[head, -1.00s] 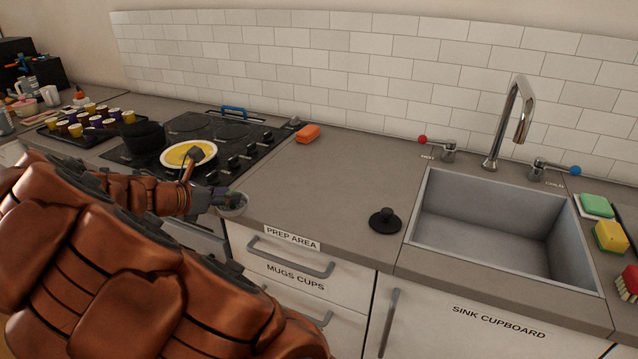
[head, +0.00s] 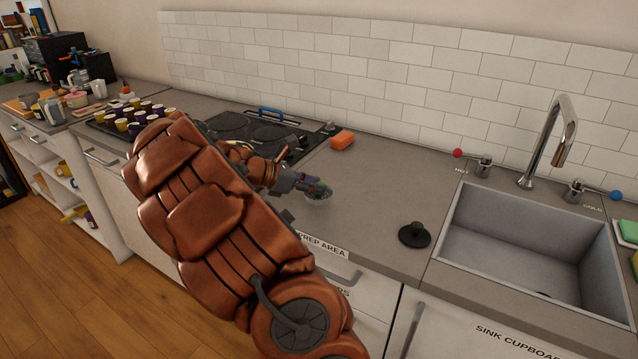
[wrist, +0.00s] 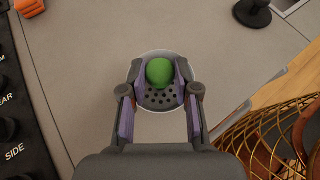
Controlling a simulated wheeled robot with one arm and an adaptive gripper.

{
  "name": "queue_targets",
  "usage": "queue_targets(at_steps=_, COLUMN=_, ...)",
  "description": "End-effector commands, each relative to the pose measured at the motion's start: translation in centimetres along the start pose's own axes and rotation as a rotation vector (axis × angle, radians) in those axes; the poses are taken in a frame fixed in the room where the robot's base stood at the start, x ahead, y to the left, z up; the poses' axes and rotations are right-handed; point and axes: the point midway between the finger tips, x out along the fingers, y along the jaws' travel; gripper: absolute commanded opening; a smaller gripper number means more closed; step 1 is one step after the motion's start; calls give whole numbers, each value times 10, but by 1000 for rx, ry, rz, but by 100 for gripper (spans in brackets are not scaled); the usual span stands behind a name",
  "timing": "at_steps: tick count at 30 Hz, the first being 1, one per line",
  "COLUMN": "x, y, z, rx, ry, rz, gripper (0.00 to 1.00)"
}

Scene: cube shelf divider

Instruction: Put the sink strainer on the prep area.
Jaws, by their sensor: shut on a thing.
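The sink strainer (wrist: 158,98) is a pale round dish with dark holes and a green knob in its middle. My gripper (wrist: 159,75) is shut on the green knob, one finger on each side. In the head view my gripper (head: 316,187) is over the front part of the counter marked PREP AREA (head: 324,246), with the strainer (head: 319,196) small and partly hidden beneath it. Whether the strainer touches the counter, I cannot tell. The prep area counter (head: 365,190) lies between the stove and the sink.
A black knobbed stopper (head: 414,235) stands on the counter left of the sink (head: 530,240). My arm hides part of the stove and the front edge.

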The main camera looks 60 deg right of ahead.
Motion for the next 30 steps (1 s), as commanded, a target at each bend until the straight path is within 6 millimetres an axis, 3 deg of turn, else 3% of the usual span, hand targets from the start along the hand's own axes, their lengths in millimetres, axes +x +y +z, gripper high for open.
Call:
queue_targets(at_steps=6, x=22, y=30, z=9, rx=0, ry=1, rz=-1, gripper=0)
queue_targets(at_steps=12, x=33, y=44, z=12, rx=0, ry=0, rz=-1, gripper=0)
queue_targets(at_steps=17, x=36, y=46, z=10, rx=-1, ry=-1, rz=-1, gripper=0)
queue_targets(at_steps=25, x=50, y=45, z=-17, rx=-4, ry=-1, rz=-4, gripper=0)
queue_targets(at_steps=30, x=51, y=46, z=-19, rx=-1, ry=0, rz=-1, gripper=0)
